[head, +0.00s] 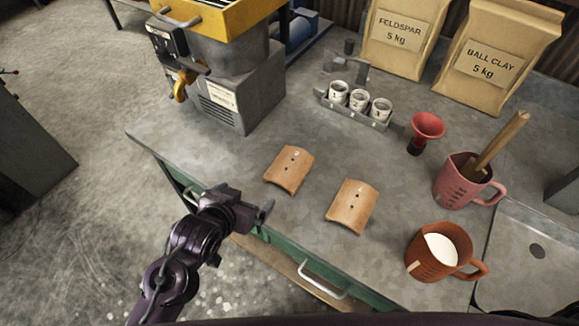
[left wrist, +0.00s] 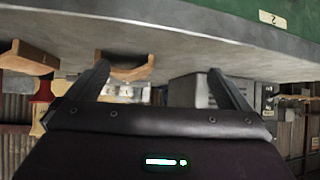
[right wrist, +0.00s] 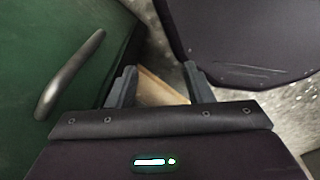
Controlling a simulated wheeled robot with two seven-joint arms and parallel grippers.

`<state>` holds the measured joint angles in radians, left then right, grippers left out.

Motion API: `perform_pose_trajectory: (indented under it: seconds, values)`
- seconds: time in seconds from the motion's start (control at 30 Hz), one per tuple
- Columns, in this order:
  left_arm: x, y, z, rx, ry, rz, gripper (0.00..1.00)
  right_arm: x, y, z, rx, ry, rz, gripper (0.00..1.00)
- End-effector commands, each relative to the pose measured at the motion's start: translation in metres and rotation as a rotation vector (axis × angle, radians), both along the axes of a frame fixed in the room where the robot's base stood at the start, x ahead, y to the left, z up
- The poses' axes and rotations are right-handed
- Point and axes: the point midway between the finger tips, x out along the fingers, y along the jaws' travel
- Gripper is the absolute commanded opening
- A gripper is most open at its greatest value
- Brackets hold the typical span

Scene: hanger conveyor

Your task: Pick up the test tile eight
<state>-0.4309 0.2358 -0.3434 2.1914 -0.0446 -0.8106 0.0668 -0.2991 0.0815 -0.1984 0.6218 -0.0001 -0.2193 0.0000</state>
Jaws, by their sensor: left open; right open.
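Two curved tan test tiles lie on the grey worktop in the head view, the left tile (head: 289,169) and the right tile (head: 352,205). Each has two dark holes and a small mark too small to read, so I cannot tell which is eight. My left gripper (head: 265,212) is open and empty at the table's front edge, just in front of the left tile. In the left wrist view a tile (left wrist: 125,70) shows near one finger, with another tile (left wrist: 30,58) farther left. My right gripper (right wrist: 160,70) is open and empty, low beside the green cabinet, outside the head view.
A red mug (head: 437,256) with white contents, a pink mug (head: 462,184) and a red funnel (head: 427,129) stand to the right. A rack of cups (head: 357,108) and two bags stand behind. A grey machine (head: 238,90) stands back left. A drawer handle (right wrist: 70,75) is near my right gripper.

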Motion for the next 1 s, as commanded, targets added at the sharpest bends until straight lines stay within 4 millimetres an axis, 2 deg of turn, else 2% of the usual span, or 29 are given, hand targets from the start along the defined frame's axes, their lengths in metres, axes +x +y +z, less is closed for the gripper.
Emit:
perform_pose_trajectory:
  seconds: [0.2, 0.3, 0.47, 1.0]
  values:
    - [0.013, -0.039, 0.001, -0.088, -0.162, -0.100, 1.00, 0.000, -0.001, 0.000, -0.002, 0.001, 0.000, 0.47]
    - [0.014, -0.052, 0.003, -0.122, -0.215, -0.133, 1.00, 0.000, -0.001, 0.000, -0.001, 0.001, 0.000, 0.47]
    - [0.022, -0.063, 0.001, -0.145, -0.247, -0.151, 1.00, -0.001, -0.001, 0.002, -0.001, 0.002, 0.000, 0.47]
    - [0.073, -0.092, -0.025, -0.144, -0.245, -0.151, 1.00, -0.002, 0.002, 0.018, 0.002, 0.005, 0.001, 0.47]
